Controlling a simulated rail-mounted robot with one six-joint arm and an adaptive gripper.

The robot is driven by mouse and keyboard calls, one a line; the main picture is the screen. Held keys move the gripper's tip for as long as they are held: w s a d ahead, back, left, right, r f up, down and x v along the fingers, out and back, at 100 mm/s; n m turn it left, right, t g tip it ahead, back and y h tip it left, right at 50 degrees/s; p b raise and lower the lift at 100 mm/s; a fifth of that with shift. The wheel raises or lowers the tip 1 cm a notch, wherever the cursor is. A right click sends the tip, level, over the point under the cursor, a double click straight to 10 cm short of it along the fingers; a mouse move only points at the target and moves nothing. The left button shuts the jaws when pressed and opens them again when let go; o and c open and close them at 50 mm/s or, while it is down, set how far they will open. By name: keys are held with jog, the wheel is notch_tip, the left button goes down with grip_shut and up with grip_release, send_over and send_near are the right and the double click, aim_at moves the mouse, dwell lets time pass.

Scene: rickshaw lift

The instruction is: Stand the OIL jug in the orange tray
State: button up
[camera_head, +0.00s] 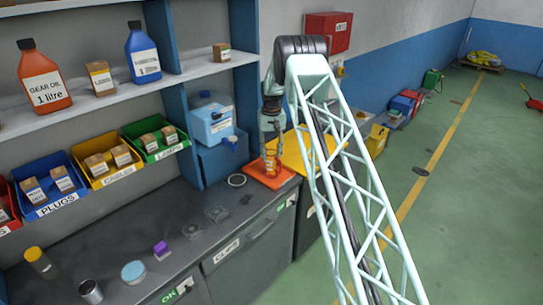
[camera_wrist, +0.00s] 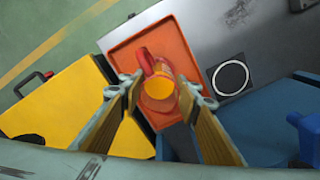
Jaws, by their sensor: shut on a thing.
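The orange tray (camera_head: 255,174) lies at the far end of the grey bench; it also shows in the wrist view (camera_wrist: 128,48). A clear jug with amber contents (camera_wrist: 159,87) and a red handle is over the tray, roughly upright. No OIL label can be read on it. My gripper (camera_wrist: 158,92) is shut on the jug, a finger on each side. In the head view my gripper (camera_head: 271,140) points down over the tray, and the jug (camera_head: 272,163) shows small below it. I cannot tell whether the jug's base touches the tray.
A white ring (camera_head: 236,180) lies on the bench beside the tray. A blue container (camera_head: 212,125) stands behind it on the left. A yellow case (camera_wrist: 60,105) with a dark handle is close to the tray's other side. Small parts stand along the near bench; bins and bottles line the wall.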

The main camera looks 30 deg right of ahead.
jog(key=shift+f, duration=0.1)
jog(key=o, duration=1.2)
jog(key=shift+r+b, duration=0.85)
jog(key=shift+r, duration=5.3)
jog(key=shift+r, duration=0.15)
